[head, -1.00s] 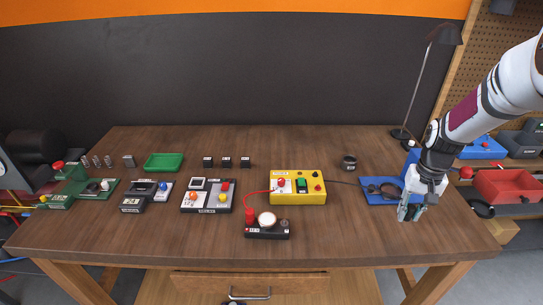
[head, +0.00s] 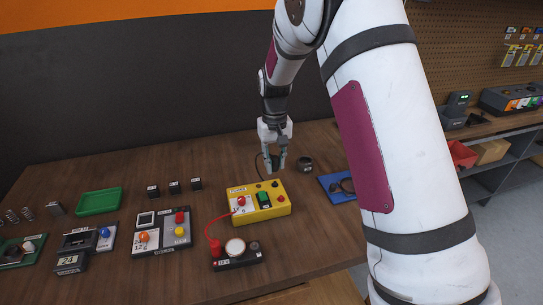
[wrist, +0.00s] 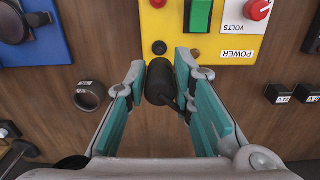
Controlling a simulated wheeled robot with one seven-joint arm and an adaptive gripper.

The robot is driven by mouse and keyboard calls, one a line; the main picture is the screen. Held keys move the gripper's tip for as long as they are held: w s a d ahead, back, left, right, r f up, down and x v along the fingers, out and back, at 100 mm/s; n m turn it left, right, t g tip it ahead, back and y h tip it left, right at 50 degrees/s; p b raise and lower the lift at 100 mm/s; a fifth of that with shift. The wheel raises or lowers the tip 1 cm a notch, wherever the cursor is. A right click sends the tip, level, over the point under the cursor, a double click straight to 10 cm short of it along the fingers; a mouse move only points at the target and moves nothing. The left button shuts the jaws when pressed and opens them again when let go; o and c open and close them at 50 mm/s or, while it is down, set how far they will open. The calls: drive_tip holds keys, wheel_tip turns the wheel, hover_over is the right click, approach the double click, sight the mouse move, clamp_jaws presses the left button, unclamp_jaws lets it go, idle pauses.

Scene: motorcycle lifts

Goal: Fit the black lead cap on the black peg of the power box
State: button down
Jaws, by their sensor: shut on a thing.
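The yellow power box (head: 258,207) stands on the bench, with a green switch (head: 264,199) and red knobs on its top. In the wrist view its near edge (wrist: 225,25) fills the top middle, with a small black peg (wrist: 159,47) near that edge. My gripper (head: 276,165) is above the bench behind the box. Its teal-padded fingers (wrist: 172,100) are shut on the black lead cap (wrist: 160,82). The cap's far end points toward the peg and appears apart from it. Its height over the peg cannot be told. A black lead (head: 257,168) curves beside the gripper.
A black ring-shaped part (head: 305,164) stands right of the gripper. A black base with a white button (head: 236,247) is in front of the box. Several small black blocks (head: 174,187) and a green tray (head: 99,202) stand left.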

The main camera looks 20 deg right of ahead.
sight(275, 183)
drive_tip(key=shift+d+f+b, duration=0.15)
drive_tip(key=shift+f+b, duration=0.15)
drive_tip(key=shift+f, duration=1.85)
drive_tip(key=shift+f, duration=0.9)
idle(0.4)
drive_tip(key=c, duration=0.9)
unclamp_jaws()
drive_tip(key=shift+r, duration=4.05)
